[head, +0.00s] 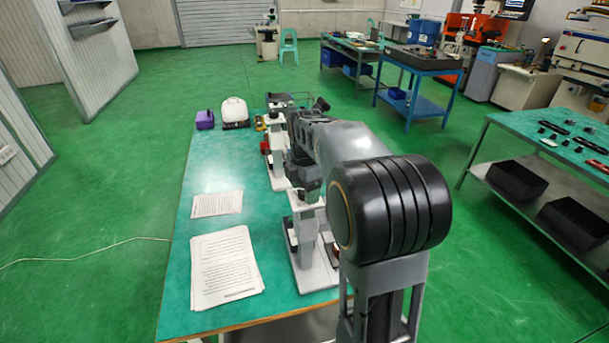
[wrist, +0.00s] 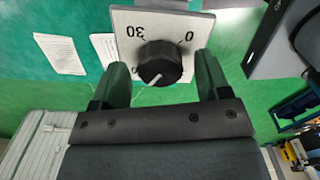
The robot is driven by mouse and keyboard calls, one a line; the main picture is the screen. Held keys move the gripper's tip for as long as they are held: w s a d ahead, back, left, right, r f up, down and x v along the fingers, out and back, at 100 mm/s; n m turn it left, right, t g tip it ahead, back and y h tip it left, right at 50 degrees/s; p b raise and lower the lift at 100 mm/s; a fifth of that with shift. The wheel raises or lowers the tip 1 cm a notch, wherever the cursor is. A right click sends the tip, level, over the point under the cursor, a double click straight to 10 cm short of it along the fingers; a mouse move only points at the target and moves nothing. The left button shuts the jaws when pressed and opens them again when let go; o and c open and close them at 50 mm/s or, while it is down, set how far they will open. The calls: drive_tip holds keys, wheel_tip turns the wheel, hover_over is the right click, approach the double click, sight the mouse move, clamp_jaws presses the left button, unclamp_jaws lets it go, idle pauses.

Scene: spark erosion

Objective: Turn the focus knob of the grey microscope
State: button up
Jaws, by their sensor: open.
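The black focus knob (wrist: 160,62) with a white pointer line is in the upper middle of the wrist view. It sits on a light plate (wrist: 128,22) marked "0" and "30", which appear upside down. My gripper (wrist: 162,66) is open, one finger on each side of the knob, with gaps visible between. Whether the fingertips reach knob depth I cannot tell. In the head view a microscope with a grey column (head: 304,238) and pale base stands at the table's near right, partly behind my arm. My gripper is hidden there.
Further instruments (head: 276,165) stand behind the microscope. A cable (head: 80,252) lies on the floor at left, otherwise open.

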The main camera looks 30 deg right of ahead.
wheel_tip(320, 180, up, 14)
drive_tip(key=shift+f, duration=0.25)
idle(0.6)
drive_tip(key=f+m, duration=0.2)
drive_tip(key=m, duration=0.2)
drive_tip(key=s+a+f+m+t, duration=0.1)
drive_tip(key=f+m, duration=0.2)
drive_tip(key=m, duration=0.1)
drive_tip(key=s+a+f+m, duration=0.1)
drive_tip(key=f+m, duration=0.1)
drive_tip(key=m, duration=0.3)
drive_tip(key=shift+s+f+t, duration=0.1)
drive_tip(key=shift+f+t, duration=0.25)
drive_tip(key=shift+t, duration=0.05)
drive_tip(key=s+a+f+m+t, duration=0.1)
drive_tip(key=s+a+f+m, duration=0.2)
drive_tip(key=s, duration=0.4)
drive_tip(key=s+a+f+m+t, duration=0.1)
drive_tip(key=s+a+f+m, duration=0.1)
drive_tip(key=s, duration=0.5)
drive_tip(key=shift+a+f+m+t, duration=0.4)
drive_tip(key=shift+a+f, duration=0.05)
drive_tip(key=shift+a, duration=0.7)
